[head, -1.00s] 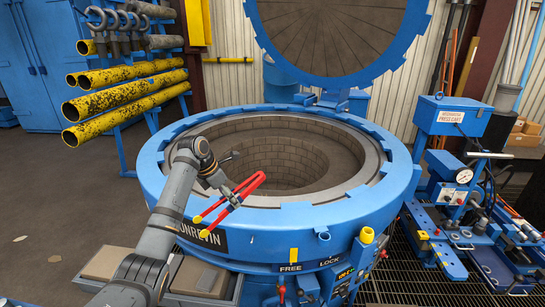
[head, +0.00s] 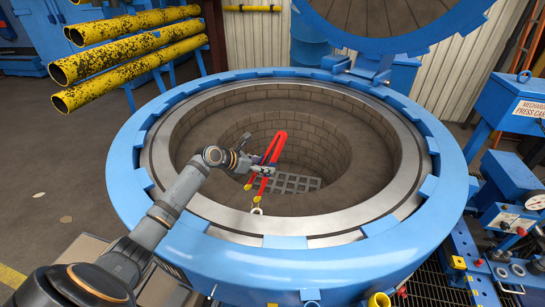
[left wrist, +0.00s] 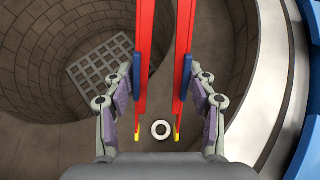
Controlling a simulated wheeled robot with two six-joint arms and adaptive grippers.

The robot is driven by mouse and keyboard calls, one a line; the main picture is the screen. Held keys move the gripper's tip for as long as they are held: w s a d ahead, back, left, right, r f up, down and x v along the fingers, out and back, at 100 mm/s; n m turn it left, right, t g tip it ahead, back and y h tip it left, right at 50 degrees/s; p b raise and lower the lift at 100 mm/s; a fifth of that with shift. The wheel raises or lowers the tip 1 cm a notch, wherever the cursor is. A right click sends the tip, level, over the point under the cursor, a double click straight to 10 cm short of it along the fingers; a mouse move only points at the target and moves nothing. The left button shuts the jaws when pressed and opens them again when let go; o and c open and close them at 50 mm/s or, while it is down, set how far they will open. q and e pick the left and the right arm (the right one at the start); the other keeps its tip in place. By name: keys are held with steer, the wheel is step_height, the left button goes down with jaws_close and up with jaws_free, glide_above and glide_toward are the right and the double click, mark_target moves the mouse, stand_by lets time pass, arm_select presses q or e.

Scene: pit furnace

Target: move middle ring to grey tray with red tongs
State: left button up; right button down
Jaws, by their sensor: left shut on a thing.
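My left gripper (head: 262,168) is shut on the red tongs (head: 279,143) over the furnace pit. In the left wrist view the gripper (left wrist: 160,110) has a finger pad against each of the two red arms of the tongs (left wrist: 144,50). The tongs point downward, with yellow tips spread apart. A small pale ring (head: 257,211) shows just below the tips; in the left wrist view the ring (left wrist: 153,130) appears between them. I cannot tell whether the tips touch it. No other ring shows. My right gripper is not in view.
The blue furnace rim (head: 455,195) surrounds the round brick pit. A grating (head: 298,184) lies at its bottom. The raised lid (head: 385,20) stands behind. Yellow pipes (head: 130,68) are at the left; a blue press cart (head: 510,100) is at the right. A grey surface (head: 82,258) shows at lower left.

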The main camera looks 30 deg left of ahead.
arm_select(q)
step_height(320, 180, down, 11)
steer(key=b, duration=0.7)
steer(key=shift+b, duration=0.3)
arm_select(e)
step_height(320, 180, down, 8)
steer(key=shift+s+r, duration=0.15)
steer(key=shift+s, duration=0.3)
arm_select(q)
steer(key=shift+f, duration=0.1)
